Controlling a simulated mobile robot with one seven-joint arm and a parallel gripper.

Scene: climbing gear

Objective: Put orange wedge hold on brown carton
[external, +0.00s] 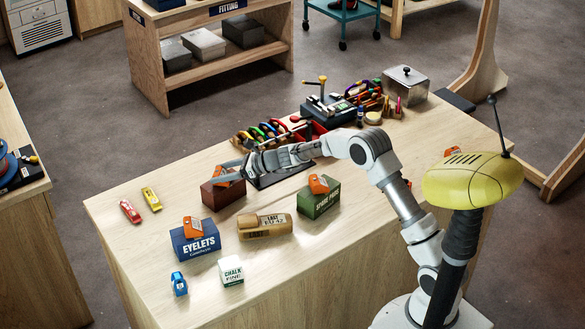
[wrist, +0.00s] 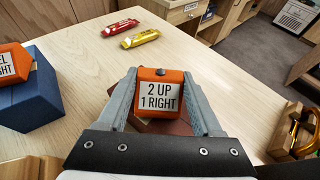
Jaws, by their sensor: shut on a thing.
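An orange wedge hold (wrist: 160,78) with a white label reading "2 UP 1 RIGHT" sits between the two fingers of my gripper (wrist: 160,90). The gripper is shut on its sides. In the external view the same hold (external: 226,172) is at the end of my gripper (external: 238,170), right over the brown carton (external: 221,196). I cannot tell whether the hold touches the carton's top. In the wrist view a strip of the brown carton (wrist: 166,126) shows below the hold; the fingers and hold hide much of the rest.
Other orange wedges sit on the blue eyelets box (external: 195,243) and the green box (external: 319,203). A tan roll (external: 264,227) lies between these boxes. A chalk box (external: 231,271) and blue item (external: 179,284) stand in front. Red and yellow packets lie left; table there is mostly clear.

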